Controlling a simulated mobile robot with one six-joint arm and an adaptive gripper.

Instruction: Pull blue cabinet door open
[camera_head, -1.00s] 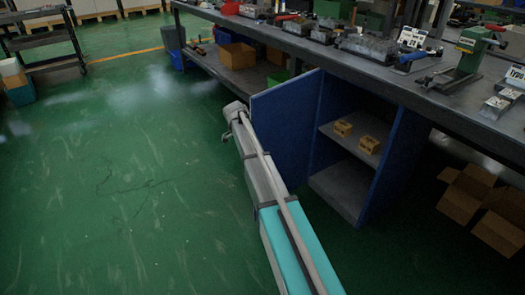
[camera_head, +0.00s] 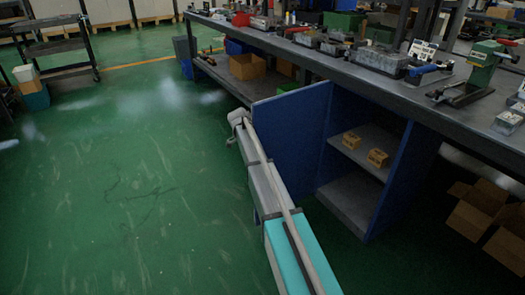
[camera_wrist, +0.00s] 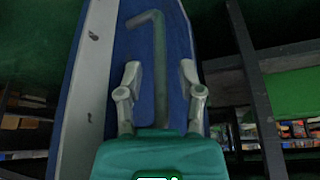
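The blue cabinet door (camera_head: 290,135) stands swung open from the blue cabinet (camera_head: 392,185) under the workbench. In the head view, my gripper (camera_head: 238,117) is by the door's free edge, left of the cabinet opening. In the wrist view, the blue door panel (camera_wrist: 175,30) fills the middle ahead of my gripper (camera_wrist: 160,82). Its two grey fingers are spread apart. A bent grey-green bar (camera_wrist: 159,50) runs between them without visible finger contact, its top hooked left. I cannot tell whether the bar belongs to the door or touches it.
The workbench (camera_head: 375,82) with tools overhangs the cabinet. Open cardboard boxes (camera_head: 478,212) lie on the floor at right. Green floor (camera_head: 130,190) is clear at left. A dark cart (camera_head: 62,60) stands at far left.

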